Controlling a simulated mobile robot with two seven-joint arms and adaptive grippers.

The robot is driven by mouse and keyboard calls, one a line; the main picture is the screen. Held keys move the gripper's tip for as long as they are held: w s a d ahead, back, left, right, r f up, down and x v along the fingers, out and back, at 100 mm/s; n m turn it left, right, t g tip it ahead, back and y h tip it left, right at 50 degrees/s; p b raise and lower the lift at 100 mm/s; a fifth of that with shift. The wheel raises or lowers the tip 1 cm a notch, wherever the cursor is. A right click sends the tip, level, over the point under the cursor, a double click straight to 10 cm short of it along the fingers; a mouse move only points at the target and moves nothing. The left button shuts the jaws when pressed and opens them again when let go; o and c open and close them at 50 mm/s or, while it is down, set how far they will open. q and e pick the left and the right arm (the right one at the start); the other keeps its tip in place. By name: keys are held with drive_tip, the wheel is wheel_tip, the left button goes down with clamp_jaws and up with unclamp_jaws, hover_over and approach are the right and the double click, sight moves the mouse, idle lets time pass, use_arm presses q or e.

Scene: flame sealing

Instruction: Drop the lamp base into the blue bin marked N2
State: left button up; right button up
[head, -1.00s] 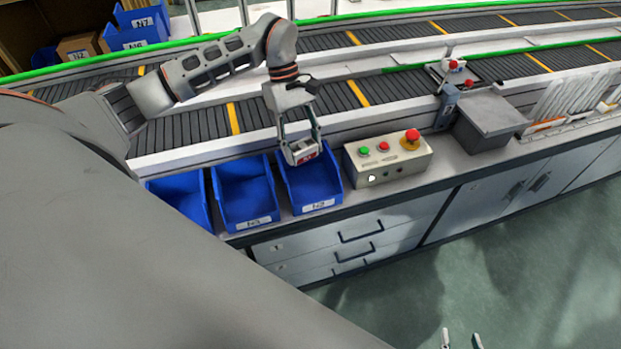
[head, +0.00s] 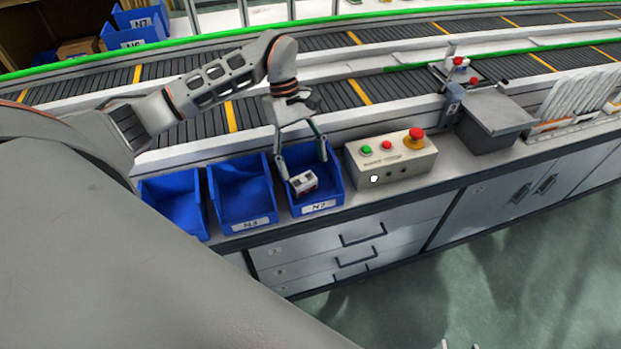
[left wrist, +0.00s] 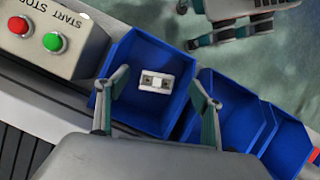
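The blue bin marked N2 (head: 319,207) stands on the bench, left of the control box; the left wrist view also shows it (left wrist: 157,120). The lamp base (head: 303,183) is a small white and grey block. In the left wrist view it (left wrist: 156,82) appears against the inside of this bin, with clear gaps to both fingers. I cannot tell whether it rests on the bin floor or is still falling. My left gripper (head: 303,160) is open, pointing down over the bin.
The bin marked N3 (head: 255,222) and another blue bin (head: 180,205) stand to the left. The control box (head: 390,160) with green and red buttons is close on the right. A conveyor (head: 190,128) runs behind the bins.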

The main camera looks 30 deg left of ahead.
use_arm(q)
drive_tip(key=v, duration=1.2)
idle(0.6)
